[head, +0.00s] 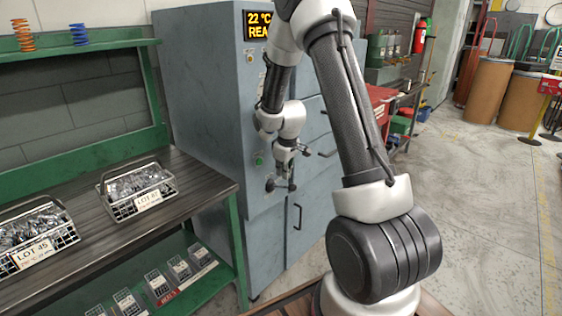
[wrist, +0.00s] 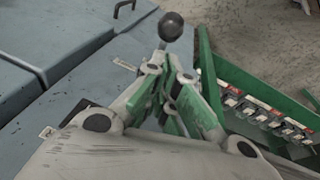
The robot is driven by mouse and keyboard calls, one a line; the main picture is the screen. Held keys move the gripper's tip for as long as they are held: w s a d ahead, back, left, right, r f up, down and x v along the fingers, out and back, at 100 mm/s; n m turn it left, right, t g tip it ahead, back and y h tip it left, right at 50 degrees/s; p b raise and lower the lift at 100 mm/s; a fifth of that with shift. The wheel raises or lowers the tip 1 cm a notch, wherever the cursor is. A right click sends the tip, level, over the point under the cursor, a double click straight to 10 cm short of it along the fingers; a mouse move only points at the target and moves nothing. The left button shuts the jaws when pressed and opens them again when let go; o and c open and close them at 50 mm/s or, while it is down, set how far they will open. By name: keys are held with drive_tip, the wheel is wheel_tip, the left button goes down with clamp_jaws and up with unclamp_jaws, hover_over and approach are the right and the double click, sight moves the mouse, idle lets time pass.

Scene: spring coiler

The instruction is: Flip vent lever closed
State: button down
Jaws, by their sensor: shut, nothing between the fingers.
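The vent lever shows in the wrist view as a dark round knob (wrist: 171,26) just past my fingertips. Its stem is mostly hidden behind the fingers, so I cannot tell whether they touch it or how far it is turned. My gripper (wrist: 172,73) is shut and empty, with grey and green fingers together. In the head view my gripper (head: 281,187) is in front of the blue-grey oven cabinet (head: 205,110), low on its face. A small dark ball beside it may be the lever knob (head: 270,185).
The cabinet has a lit display (head: 258,25) reading 22 °C and door handles (head: 297,217). A green-framed bench (head: 185,190) at left holds wire baskets (head: 137,190) of parts. Its lower shelf (wrist: 235,75) is close at right in the wrist view. Floor at right is open.

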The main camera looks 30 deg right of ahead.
sight(293, 190)
drive_tip(key=shift+s+d+f, duration=0.15)
drive_tip(key=shift+s+f, duration=0.05)
drive_tip(key=shift+f, duration=0.2)
drive_tip(key=shift+s+d+f, duration=0.15)
drive_tip(key=shift+f, duration=0.25)
drive_tip(key=shift+s+f, duration=0.1)
drive_tip(key=shift+s, duration=0.05)
drive_tip(key=shift+s+d+f, duration=0.1)
drive_tip(key=shift+s+f, duration=0.1)
drive_tip(key=shift+f, duration=0.1)
drive_tip(key=shift+s+d+f, duration=0.25)
drive_tip(key=shift+s+f, duration=0.35)
drive_tip(key=shift+f, duration=0.2)
drive_tip(key=shift+s+d+f+t, duration=0.2)
drive_tip(key=shift+s+f+t, duration=0.1)
drive_tip(key=shift+f, duration=0.15)
drive_tip(key=shift+s+d+f+t, duration=0.2)
drive_tip(key=shift+s+f, duration=0.05)
drive_tip(key=shift+f, duration=0.2)
drive_tip(key=shift+s+a+f+y, duration=0.1)
drive_tip(key=shift+a+f+y, duration=0.1)
drive_tip(key=shift+f+y, duration=0.1)
drive_tip(key=shift+s+d+f, duration=0.1)
drive_tip(key=shift+s+f, duration=0.05)
drive_tip(key=shift+f, duration=0.95)
drive_tip(key=shift+s+f, duration=0.15)
drive_tip(key=shift+f, duration=0.95)
